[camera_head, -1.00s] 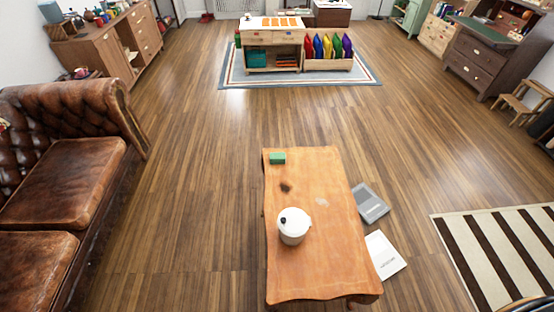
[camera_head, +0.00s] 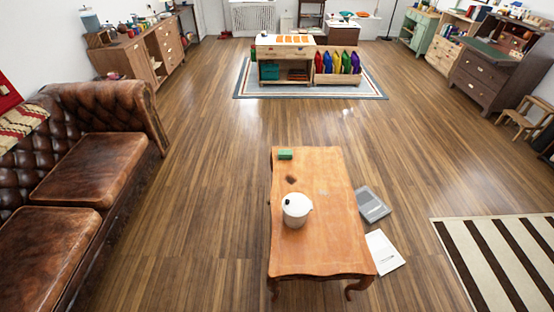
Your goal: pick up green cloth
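A small green block-like thing (camera_head: 285,155), which looks like the folded green cloth, lies on the far left end of the wooden coffee table (camera_head: 318,255). A white lidded pot (camera_head: 296,211) stands on the table nearer to me, with a dark mark on the wood between them. Neither of my grippers shows in the head view. Nothing is seen touching the green thing.
A brown leather sofa (camera_head: 88,168) stands at the left. A grey object (camera_head: 372,205) and a white sheet (camera_head: 383,252) lie on the floor right of the table. A striped rug (camera_head: 497,262) lies at the right. Open wood floor (camera_head: 200,200) separates sofa and table.

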